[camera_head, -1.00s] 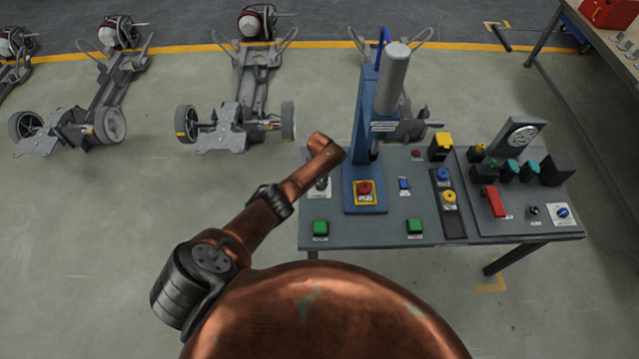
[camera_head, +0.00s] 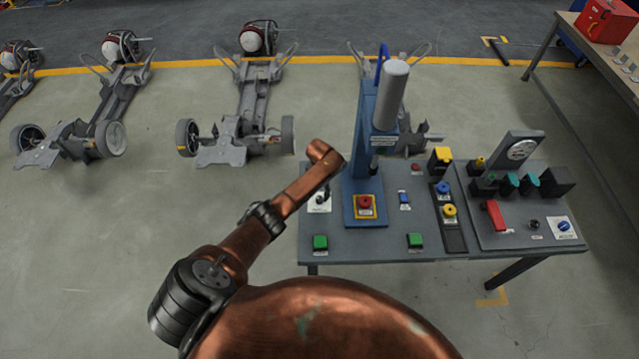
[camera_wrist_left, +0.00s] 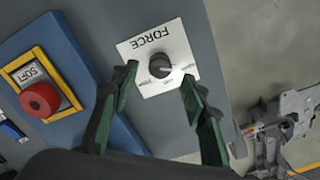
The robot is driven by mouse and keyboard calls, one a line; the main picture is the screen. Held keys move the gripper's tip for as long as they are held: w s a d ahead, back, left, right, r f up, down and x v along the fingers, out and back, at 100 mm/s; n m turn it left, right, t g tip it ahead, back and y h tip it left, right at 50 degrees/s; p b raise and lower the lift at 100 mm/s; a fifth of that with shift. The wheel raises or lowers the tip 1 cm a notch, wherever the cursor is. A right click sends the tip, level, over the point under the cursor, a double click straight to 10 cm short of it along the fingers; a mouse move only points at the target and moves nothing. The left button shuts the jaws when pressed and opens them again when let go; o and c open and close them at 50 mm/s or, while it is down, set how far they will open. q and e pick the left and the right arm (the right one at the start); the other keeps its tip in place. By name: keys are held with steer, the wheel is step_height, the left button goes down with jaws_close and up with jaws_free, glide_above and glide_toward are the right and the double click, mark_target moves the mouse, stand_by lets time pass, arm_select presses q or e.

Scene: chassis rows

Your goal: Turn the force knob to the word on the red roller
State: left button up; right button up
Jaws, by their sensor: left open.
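The force knob (camera_wrist_left: 160,65) is a dark round knob on a white plate marked FORCE, with small blurred words along its lower edge. It shows in the head view (camera_head: 319,198) at the bench's left end. The red roller (camera_wrist_left: 39,99) is a red round piece on a yellow-edged plate. The word by it reads SOFT. It also shows in the head view (camera_head: 365,203) at the press foot. My left gripper (camera_wrist_left: 160,79) is open, with one dark green finger on each side of the knob; contact is not clear. My right gripper is not in view.
The blue press (camera_head: 368,130) stands on the grey bench (camera_head: 380,243), just right of the knob. Green buttons (camera_head: 320,242), a blue switch (camera_head: 404,198) and a red lever (camera_head: 494,215) share the bench. Wheeled chassis (camera_head: 225,150) stand behind on open floor.

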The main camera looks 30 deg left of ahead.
mark_target(319, 199)
arm_select(q)
step_height(319, 199, up, 8)
stand_by(0.7)
